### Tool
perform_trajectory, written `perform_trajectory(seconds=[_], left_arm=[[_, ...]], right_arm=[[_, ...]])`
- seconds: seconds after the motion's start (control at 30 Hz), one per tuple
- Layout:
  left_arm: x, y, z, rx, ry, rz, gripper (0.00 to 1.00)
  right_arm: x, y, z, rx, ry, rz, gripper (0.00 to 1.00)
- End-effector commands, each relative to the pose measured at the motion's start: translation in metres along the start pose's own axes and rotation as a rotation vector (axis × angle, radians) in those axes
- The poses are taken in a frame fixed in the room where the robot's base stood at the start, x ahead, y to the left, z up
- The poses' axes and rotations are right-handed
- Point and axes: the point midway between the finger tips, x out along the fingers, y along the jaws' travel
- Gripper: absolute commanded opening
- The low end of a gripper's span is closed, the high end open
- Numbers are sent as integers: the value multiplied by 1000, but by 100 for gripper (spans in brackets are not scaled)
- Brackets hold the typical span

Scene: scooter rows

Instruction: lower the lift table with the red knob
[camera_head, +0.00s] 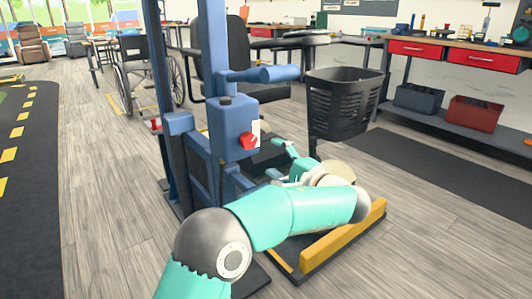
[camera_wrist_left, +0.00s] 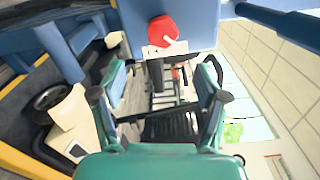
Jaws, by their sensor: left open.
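The red knob (camera_head: 249,141) sits on the face of a blue control box (camera_head: 229,113) fixed to the blue column of the lift. A white label is beside it. The knob also shows near the top of the left wrist view (camera_wrist_left: 163,31). The lift table's low platform has a yellow edge (camera_head: 345,232); my left arm hides part of it. My left gripper (camera_head: 277,158) is open and empty, to the right of the knob and slightly below it, apart from it. Its two fingers are spread in the left wrist view (camera_wrist_left: 163,77). My right gripper is out of view.
A blue handle (camera_head: 260,74) juts out above the box. A wheelchair (camera_head: 140,75) is behind left. A workbench (camera_head: 460,50) with red drawers is at right.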

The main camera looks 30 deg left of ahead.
Motion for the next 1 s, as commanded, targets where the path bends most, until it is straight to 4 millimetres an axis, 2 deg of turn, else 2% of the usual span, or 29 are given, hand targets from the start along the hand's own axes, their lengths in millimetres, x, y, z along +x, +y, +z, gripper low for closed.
perform_trajectory(seconds=[0.17, 0.67, 0.77, 0.87, 0.97, 1.0], left_arm=[[-7, 1, 0, 1, 0, 1, 74], [-6, 5, -2, 10, 7, 11, 74], [-5, 24, -8, 44, 36, 58, 74], [-4, 64, -19, 110, 94, 158, 74], [-10, 124, -28, 192, 173, 316, 74], [-15, 152, -30, 224, 206, 394, 74]], right_arm=[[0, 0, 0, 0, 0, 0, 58], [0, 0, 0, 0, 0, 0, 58], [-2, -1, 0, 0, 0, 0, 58], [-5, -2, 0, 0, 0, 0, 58], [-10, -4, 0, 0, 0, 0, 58], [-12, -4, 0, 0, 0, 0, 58]])
